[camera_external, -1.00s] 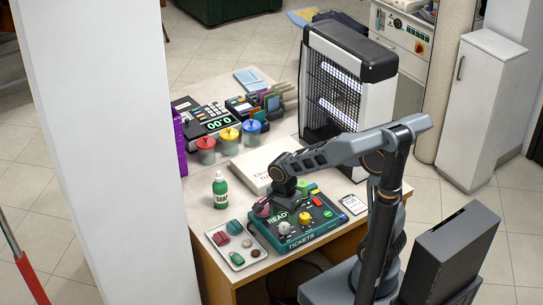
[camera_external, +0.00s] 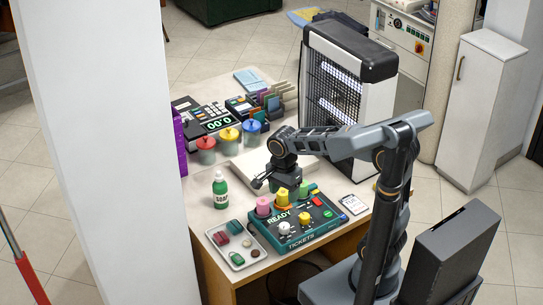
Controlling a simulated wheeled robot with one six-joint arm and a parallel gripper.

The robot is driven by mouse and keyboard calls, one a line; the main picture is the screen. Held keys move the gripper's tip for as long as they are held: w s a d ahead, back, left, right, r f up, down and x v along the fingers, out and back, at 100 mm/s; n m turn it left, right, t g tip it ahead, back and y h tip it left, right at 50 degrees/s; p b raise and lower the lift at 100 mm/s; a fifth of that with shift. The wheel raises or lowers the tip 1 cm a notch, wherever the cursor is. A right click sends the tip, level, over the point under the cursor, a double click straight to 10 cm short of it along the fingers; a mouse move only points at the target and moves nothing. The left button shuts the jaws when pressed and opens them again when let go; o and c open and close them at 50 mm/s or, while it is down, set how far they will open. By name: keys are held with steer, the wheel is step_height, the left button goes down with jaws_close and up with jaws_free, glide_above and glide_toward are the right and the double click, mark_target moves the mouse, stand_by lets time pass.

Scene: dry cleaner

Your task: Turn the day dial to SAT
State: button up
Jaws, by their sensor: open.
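The teal ticket machine (camera_external: 302,242) sits at the table's front edge, with a READY display and several coloured knobs on top. A pink knob (camera_external: 263,205) stands at its back left and a yellow one (camera_external: 281,197) beside it. A white knob (camera_external: 284,229) and a smaller yellow-orange knob (camera_external: 305,219) are nearer the front. Which is the day dial, and any day marks, are too small to tell. My gripper (camera_external: 266,184) is open and empty, above and behind the pink knob, apart from it.
A tray (camera_external: 238,265) with small items lies left of the machine, with a green soap bottle (camera_external: 220,190) behind it. A white box (camera_external: 240,169) lies behind my gripper. A card (camera_external: 354,204) lies to the right. A tall lamp unit (camera_external: 335,90) stands at the back right.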

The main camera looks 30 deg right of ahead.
mark_target(285, 227)
steer(key=f+n, duration=0.8)
steer(key=f, duration=0.1)
steer(key=s+f+n+b, duration=0.1)
steer(key=f+n, duration=0.3)
steer(key=f, duration=0.1)
steer(key=shift+y, duration=0.3)
stand_by(0.4)
